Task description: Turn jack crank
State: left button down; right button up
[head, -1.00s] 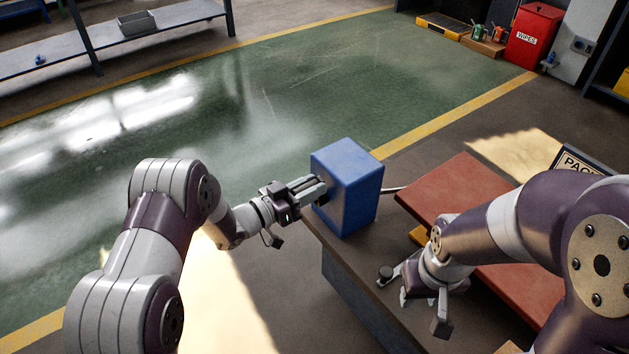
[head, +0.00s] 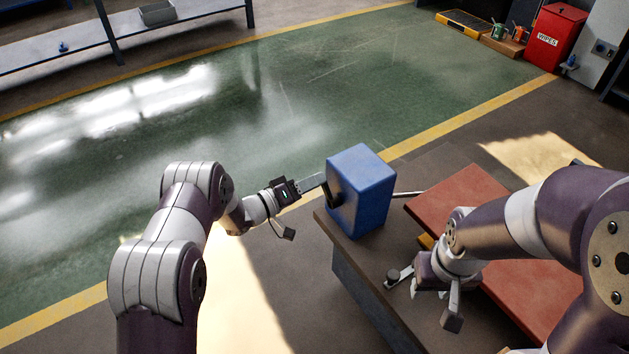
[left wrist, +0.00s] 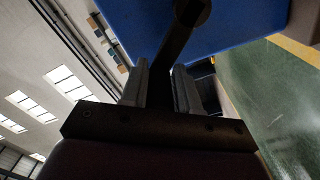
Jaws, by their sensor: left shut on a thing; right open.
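My left gripper (head: 318,181) is shut on the crank's outer end, just left of the box. In the left wrist view the dark crank arm (left wrist: 180,38) runs from a round hub on the blue face down between my fingers (left wrist: 160,88). The grasped end is hidden. My right gripper (head: 425,285) is low over the bench, open, partly hidden by its own wrist, and away from the crank.
A thin metal rod (head: 408,194) runs from the box to a red-brown plate (head: 462,203) on the bench (head: 345,232). A small dark knob (head: 392,280) shows beside my right gripper. Open green floor (head: 270,120) lies left and behind.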

pick_arm(q)
jog(key=shift+f+n, duration=0.45)
jog(key=shift+n, duration=0.05)
jog(key=c, duration=0.9)
grip_release()
jog(key=shift+c, duration=0.2)
jog(key=shift+r, duration=0.2)
jog(key=p+v, duration=0.3)
jog(key=v, duration=0.9)
jog(key=shift+s+a, duration=0.15)
jog(key=shift+a, duration=0.15)
